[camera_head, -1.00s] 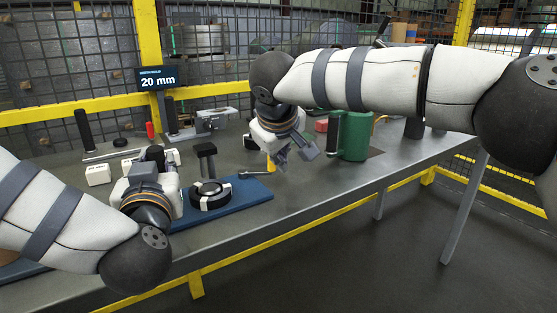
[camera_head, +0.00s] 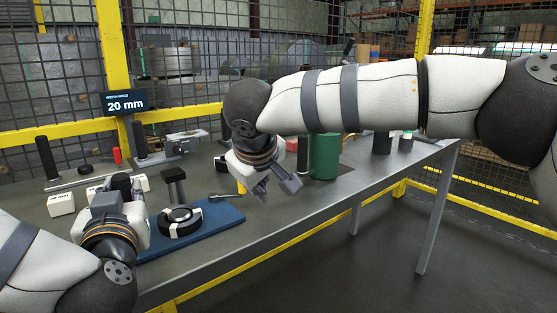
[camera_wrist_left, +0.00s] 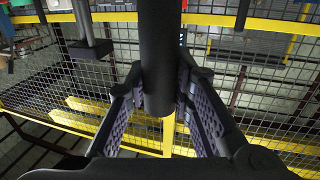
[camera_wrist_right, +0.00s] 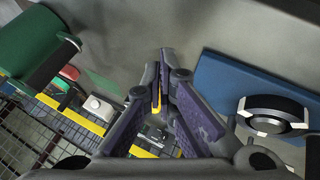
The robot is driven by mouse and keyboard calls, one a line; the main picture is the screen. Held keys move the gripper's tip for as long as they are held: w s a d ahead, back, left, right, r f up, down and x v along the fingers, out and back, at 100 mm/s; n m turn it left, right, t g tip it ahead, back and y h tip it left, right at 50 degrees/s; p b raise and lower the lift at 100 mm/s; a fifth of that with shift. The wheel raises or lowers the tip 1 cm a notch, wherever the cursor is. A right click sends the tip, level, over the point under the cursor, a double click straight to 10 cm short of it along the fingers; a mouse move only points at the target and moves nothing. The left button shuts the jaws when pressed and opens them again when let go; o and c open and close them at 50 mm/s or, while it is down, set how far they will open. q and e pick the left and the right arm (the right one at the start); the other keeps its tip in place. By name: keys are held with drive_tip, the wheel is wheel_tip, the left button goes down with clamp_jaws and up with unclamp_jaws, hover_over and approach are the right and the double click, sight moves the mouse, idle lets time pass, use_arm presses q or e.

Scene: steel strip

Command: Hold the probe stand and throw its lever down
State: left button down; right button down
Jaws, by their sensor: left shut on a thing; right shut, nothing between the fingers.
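My left gripper (camera_head: 120,188) is shut on an upright dark column, which also shows between the fingers in the left wrist view (camera_wrist_left: 158,60). I take this column to be part of the probe stand, but its foot is hidden in that view. A black post with a block on top (camera_head: 174,180) stands just right of it. My right gripper (camera_head: 275,193) is shut and empty, above the bench near the blue mat's right end. In the right wrist view its fingers (camera_wrist_right: 160,80) meet with nothing between them. I cannot make out the lever for certain.
The blue mat (camera_head: 205,228) carries a black ring with white pads (camera_head: 180,222) and a grey rod-like tool (camera_head: 222,197). A green cylinder (camera_head: 323,157) stands right of my right gripper. White blocks (camera_head: 61,203) lie at left. A display (camera_head: 124,103) reads 20 mm.

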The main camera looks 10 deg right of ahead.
use_arm(q)
drive_tip(key=shift+f, duration=0.2)
use_arm(e)
drive_tip(key=s+d+r, duration=0.3)
drive_tip(key=d+r, duration=0.1)
drive_tip(key=r, duration=0.4)
drive_tip(key=shift+s+d, duration=0.3)
drive_tip(key=shift+s, duration=0.05)
use_arm(q)
drive_tip(key=c, duration=1.1)
unclamp_jaws()
drive_tip(key=shift+r, duration=0.1)
drive_tip(key=o, duration=0.6)
